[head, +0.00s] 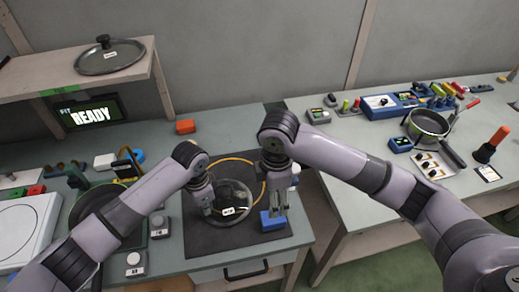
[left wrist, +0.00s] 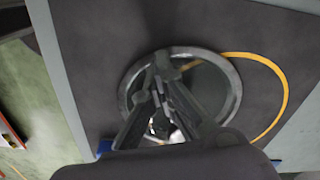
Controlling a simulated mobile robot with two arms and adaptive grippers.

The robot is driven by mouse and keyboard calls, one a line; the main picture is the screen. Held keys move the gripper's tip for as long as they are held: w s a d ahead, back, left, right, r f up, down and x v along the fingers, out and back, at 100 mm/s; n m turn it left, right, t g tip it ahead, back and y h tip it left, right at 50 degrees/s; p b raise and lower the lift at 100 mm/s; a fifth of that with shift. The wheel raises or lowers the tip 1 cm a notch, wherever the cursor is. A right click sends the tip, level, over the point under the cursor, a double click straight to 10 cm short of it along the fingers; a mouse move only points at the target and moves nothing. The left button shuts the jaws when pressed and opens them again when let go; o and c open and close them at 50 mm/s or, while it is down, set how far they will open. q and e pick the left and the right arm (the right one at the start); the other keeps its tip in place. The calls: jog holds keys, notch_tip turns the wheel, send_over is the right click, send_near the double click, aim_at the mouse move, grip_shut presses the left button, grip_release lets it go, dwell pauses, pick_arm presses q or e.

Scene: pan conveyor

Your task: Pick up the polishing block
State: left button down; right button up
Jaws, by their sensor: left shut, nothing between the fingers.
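A small blue block (head: 272,221), which may be the polishing block, lies on the dark mat (head: 215,245) near its front right corner. My right gripper (head: 280,211) points down right at the block; I cannot tell whether its fingers touch it or how far apart they are. My left gripper (head: 207,212) is shut and empty over the round glass lid (head: 240,192). In the left wrist view its fingers cover part of the lid (left wrist: 236,95), and a bit of blue (left wrist: 104,147) shows at the lower left, mostly hidden.
A yellow ring (head: 262,172) lies partly behind the lid. A pan (head: 95,200) is at the left, beneath my left arm. A gap separates this bench from the right bench, which holds another pan (head: 428,124).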

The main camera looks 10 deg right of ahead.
jog(key=f, duration=0.6)
jog(key=shift+s+a+f, duration=0.15)
jog(key=shift+a, duration=0.1)
jog(key=shift+d+f, duration=0.2)
jog(key=shift+f, duration=2.8)
jog(key=c, duration=1.4)
notch_tip(320, 180, up, 10)
jog(key=shift+r, duration=0.1)
